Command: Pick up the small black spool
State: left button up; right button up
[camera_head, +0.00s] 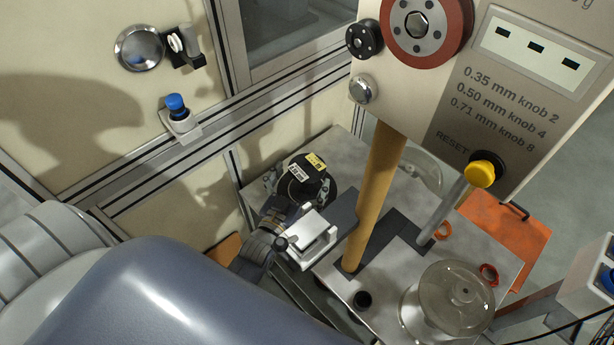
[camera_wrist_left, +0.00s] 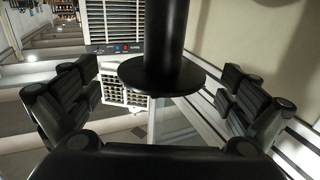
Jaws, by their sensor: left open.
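A black spool (camera_head: 305,186) with a yellow and a white label shows in the head view, above the far left part of the grey machine table. In the left wrist view a black cylinder with a wide round flange, likely this spool (camera_wrist_left: 160,76), stands upright in the middle, its top cut off by the frame. My left gripper (camera_head: 286,212) is just below the spool in the head view, partly hidden by my arm. In the wrist view the left gripper (camera_wrist_left: 160,90) is open, one finger on each side, with visible gaps to the flange. My right gripper is not in view.
A white block (camera_head: 312,240) is close beside the left gripper. A tan post (camera_head: 376,195) and a control panel (camera_head: 480,90) rise to the right. A clear dome (camera_head: 450,298) and an orange plate (camera_head: 512,235) lie further right. A cream wall (camera_head: 90,130) is on the left.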

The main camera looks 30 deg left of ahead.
aim_at(307, 167)
pick_arm(q)
jog(key=w, duration=0.3)
jog(key=shift+w+a, duration=0.2)
jog(key=c, duration=2.2)
